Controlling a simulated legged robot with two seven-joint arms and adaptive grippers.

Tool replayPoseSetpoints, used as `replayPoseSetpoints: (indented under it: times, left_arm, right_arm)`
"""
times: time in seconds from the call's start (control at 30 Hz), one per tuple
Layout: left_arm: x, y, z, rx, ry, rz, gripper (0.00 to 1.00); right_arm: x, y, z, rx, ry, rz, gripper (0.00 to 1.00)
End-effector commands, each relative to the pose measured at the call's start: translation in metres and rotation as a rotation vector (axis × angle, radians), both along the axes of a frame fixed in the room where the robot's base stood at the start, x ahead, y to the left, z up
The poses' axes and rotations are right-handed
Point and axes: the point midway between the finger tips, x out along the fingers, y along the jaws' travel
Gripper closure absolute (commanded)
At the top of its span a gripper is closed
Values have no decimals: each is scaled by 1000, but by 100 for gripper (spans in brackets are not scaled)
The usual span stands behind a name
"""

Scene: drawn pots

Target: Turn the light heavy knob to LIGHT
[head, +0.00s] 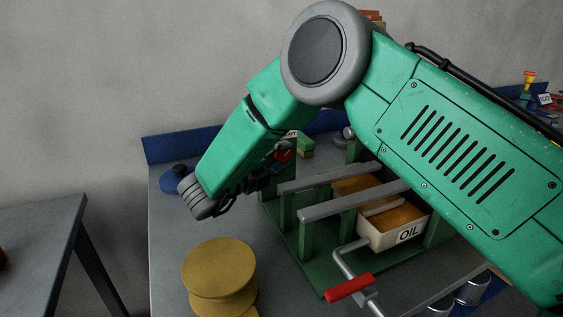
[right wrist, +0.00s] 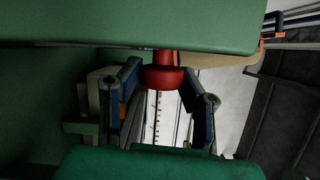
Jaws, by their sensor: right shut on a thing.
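The red knob (right wrist: 163,78) sits at the centre of the right wrist view, below a green panel (right wrist: 130,25). My right gripper (right wrist: 166,86) has a finger on each side of it and is shut on it. In the head view a bit of the red knob (head: 283,155) shows beside my right gripper (head: 272,168), largely hidden by my green arm. The knob's pointer and its LIGHT and HEAVY marks cannot be made out. My left gripper is not in view.
A green frame (head: 290,232) with grey rails holds a cream tray marked OIL (head: 394,237). A crank with a red handle (head: 349,288) juts out in front. Yellow discs (head: 218,268) lie at the front left; a blue-and-black item (head: 174,181) is behind.

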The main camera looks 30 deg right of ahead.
Motion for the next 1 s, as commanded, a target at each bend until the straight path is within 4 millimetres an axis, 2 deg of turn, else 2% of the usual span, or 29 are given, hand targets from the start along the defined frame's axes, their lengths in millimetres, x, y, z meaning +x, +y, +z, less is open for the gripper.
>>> replayPoseSetpoints:
  times: [0.63, 0.67, 0.7, 0.73, 1.0]
  left_arm:
    - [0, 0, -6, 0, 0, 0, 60]
    - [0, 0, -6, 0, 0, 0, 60]
    - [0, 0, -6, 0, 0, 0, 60]
    - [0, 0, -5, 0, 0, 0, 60]
    - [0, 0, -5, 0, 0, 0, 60]
  right_arm:
    - [0, 2, -4, -48, 12, 6, 96]
    - [0, 2, -4, -48, 12, 6, 64]
    - [0, 2, -4, -48, 12, 6, 50]
    - [0, 2, -4, -48, 12, 6, 46]
    - [-1, 1, -2, -50, 7, 2, 46]
